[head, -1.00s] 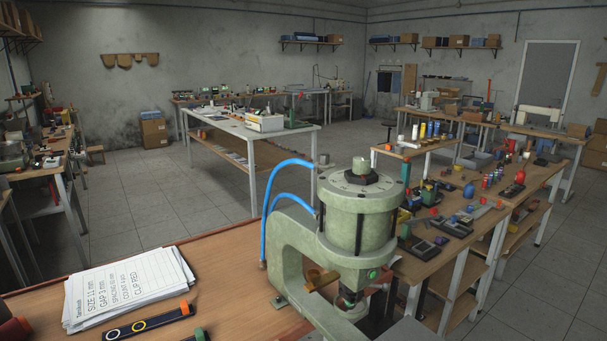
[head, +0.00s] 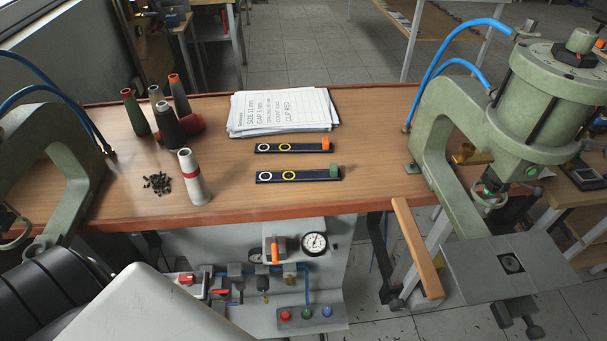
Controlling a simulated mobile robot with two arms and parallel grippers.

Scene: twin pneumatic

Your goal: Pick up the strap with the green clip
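A dark strap with a green clip (head: 299,176) lies flat on the wooden bench top in the head view, nearer the front edge. Its green clip (head: 335,172) is at the right end, and white and yellow rings mark its left part. A similar dark strap with an orange-red clip (head: 294,147) lies just behind it, apart from it. Neither of my grippers is in view.
A stack of paper sheets (head: 283,112) lies behind the straps. Several thread cones (head: 168,117) and a pile of small black pieces (head: 157,183) are to the left. Green presses stand at left (head: 62,160) and right (head: 445,125). The bench (head: 378,175) is clear right of the straps.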

